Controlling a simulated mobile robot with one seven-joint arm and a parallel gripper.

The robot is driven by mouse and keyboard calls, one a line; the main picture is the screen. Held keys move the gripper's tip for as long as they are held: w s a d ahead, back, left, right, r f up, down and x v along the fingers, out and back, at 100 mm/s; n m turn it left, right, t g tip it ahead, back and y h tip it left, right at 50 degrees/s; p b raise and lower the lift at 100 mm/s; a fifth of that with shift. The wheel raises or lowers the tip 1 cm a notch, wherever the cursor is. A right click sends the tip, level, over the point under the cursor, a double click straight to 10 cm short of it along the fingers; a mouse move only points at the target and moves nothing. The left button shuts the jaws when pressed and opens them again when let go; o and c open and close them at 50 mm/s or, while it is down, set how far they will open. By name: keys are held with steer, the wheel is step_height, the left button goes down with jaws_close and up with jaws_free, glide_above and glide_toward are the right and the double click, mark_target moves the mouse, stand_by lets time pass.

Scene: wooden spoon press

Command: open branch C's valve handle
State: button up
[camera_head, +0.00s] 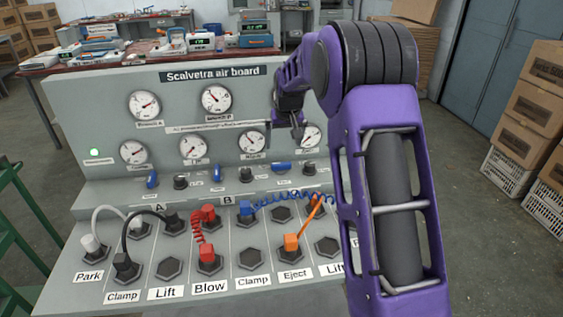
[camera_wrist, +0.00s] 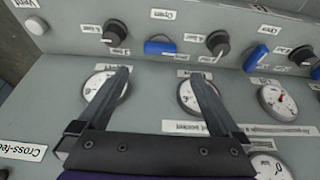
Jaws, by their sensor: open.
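The air board (camera_head: 75,103) carries a row of blue valve handles. The rightmost handle (camera_head: 281,168), third in the row, lies sideways; by its place it fits branch C, though I cannot read a C label. The A handle (camera_head: 152,179) and B handle (camera_head: 213,172) stand more upright. In the wrist view, turned about, the sideways handle (camera_wrist: 160,46) is beyond my fingertips, centred between them and apart from them. My gripper (camera_wrist: 162,74) is open and empty, over the gauges. In the head view my gripper (camera_head: 297,131) hangs above and slightly right of that handle.
Black knobs (camera_head: 246,174) sit beside the handles; one knob (camera_wrist: 218,43) is close to the sideways handle. Gauges (camera_head: 253,141) line the panel above. Coiled blue hose (camera_head: 290,199), red hose (camera_head: 196,232) and an orange plug (camera_head: 291,242) occupy the lower sockets. My arm hides the board's right end.

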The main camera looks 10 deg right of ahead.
mark_target(281, 163)
steer(key=x, duration=1.1)
steer(key=shift+w+f, duration=0.2)
steer(key=c, duration=1.1)
steer(key=shift+c, duration=0.2)
